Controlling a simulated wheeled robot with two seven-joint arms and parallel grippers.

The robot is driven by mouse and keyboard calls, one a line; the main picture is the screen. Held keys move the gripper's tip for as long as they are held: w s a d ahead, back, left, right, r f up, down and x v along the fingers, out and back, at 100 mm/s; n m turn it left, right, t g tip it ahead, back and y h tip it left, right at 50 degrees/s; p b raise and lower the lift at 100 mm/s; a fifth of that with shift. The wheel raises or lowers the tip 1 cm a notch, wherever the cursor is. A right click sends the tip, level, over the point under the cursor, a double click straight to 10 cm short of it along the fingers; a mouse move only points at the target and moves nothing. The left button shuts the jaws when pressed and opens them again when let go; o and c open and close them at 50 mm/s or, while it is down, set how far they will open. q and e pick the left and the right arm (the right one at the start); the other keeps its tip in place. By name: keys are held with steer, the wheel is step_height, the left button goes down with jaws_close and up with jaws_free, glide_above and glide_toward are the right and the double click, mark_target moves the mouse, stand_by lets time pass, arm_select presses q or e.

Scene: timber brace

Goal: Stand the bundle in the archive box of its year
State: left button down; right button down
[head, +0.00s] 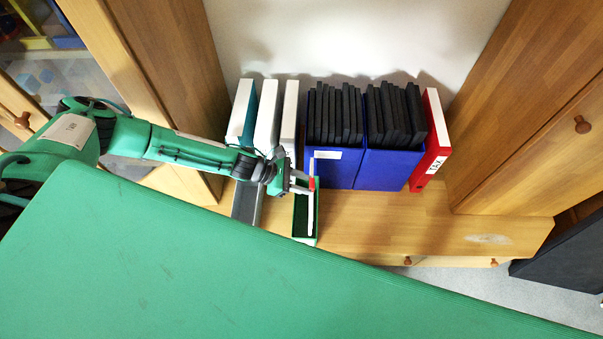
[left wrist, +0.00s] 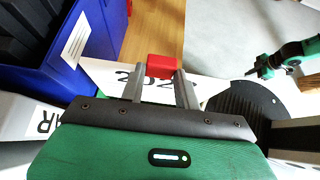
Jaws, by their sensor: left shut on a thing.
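My left gripper (head: 308,184) is shut on the bundle, a slim white upright piece (head: 310,212) with a red part at its top. In the left wrist view the red part (left wrist: 162,66) sits between the two grey fingers. In the head view the bundle overlaps the narrow green box (head: 299,215); I cannot tell whether its foot touches the bottom. A grey box (head: 246,205) stands to the left.
White binders (head: 266,115) stand behind the boxes. Two blue boxes (head: 338,168) hold black folders, with a red binder (head: 429,150) beside them. The wooden shelf (head: 420,220) is clear on the right. A green surface (head: 200,270) fills the foreground.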

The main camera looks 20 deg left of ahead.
arm_select(q)
steer(key=shift+w+a+f, duration=0.25)
steer(key=shift+w+a, duration=0.45)
steer(key=shift+a, duration=0.3)
arm_select(e)
steer(key=shift+w+f, duration=0.3)
steer(key=shift+w, duration=0.05)
arm_select(q)
steer(key=shift+s, duration=0.1)
steer(key=shift+f+b, duration=0.8)
steer(key=shift+f, duration=0.15)
arm_select(e)
steer(key=shift+w+a+f, duration=0.15)
steer(key=shift+w+f, duration=0.05)
steer(key=shift+w, duration=0.75)
steer(key=shift+s, duration=0.1)
